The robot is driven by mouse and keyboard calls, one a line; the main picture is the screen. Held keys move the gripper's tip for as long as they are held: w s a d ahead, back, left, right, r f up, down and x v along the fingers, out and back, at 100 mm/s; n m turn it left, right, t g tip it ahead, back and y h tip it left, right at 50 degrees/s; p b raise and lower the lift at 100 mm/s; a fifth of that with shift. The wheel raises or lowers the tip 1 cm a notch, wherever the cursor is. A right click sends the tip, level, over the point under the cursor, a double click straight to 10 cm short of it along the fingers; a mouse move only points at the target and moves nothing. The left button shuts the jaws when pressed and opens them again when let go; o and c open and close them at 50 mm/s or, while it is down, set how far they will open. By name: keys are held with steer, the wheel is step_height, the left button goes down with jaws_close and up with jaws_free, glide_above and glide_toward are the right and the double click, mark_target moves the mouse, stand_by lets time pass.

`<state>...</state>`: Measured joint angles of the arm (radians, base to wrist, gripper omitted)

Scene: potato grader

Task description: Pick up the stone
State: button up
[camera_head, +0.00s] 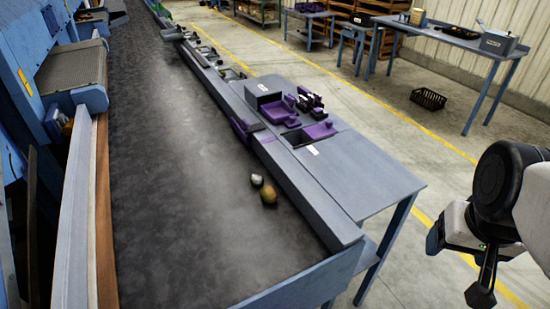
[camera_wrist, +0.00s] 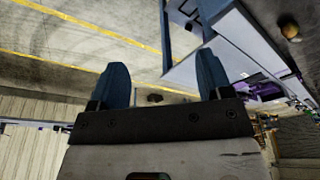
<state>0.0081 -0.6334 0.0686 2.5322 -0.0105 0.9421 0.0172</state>
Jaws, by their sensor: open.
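A small light-grey stone (camera_head: 257,180) lies on the dark conveyor belt near its right side wall, in the head view. A brown potato (camera_head: 268,194) lies right beside it, nearer the front. In the wrist view, the potato (camera_wrist: 290,31) shows at the top right, and a pale patch next to it may be the stone. My gripper (camera_wrist: 162,64) has its two blue fingers spread apart with nothing between them. In the head view, my arm's end is at the far right, off the belt and well apart from the stone.
A raised metal side wall (camera_head: 290,185) runs along the belt. Beyond it, a grey side table (camera_head: 370,185) carries purple fittings (camera_head: 284,112). A low blue end wall (camera_head: 310,280) closes the near end. A black crate (camera_head: 428,99) sits on the floor. Most of the belt is clear.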

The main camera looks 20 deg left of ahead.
steer(key=w+a+n, duration=0.4)
steer(key=w+a, duration=0.3)
steer(key=w, duration=0.5)
steer(key=n+g+y, duration=0.2)
steer(key=n, duration=0.8)
glide_above(256, 177)
steer(key=d, duration=0.2)
step_height(256, 177, down, 19)
steer(key=shift+s+a+r, duration=0.1)
steer(key=shift+s+a, duration=0.05)
steer(key=shift+a+f, duration=0.2)
steer(key=shift+a, duration=0.15)
steer(key=shift+a+f, duration=0.15)
steer(key=shift+f, duration=1.15)
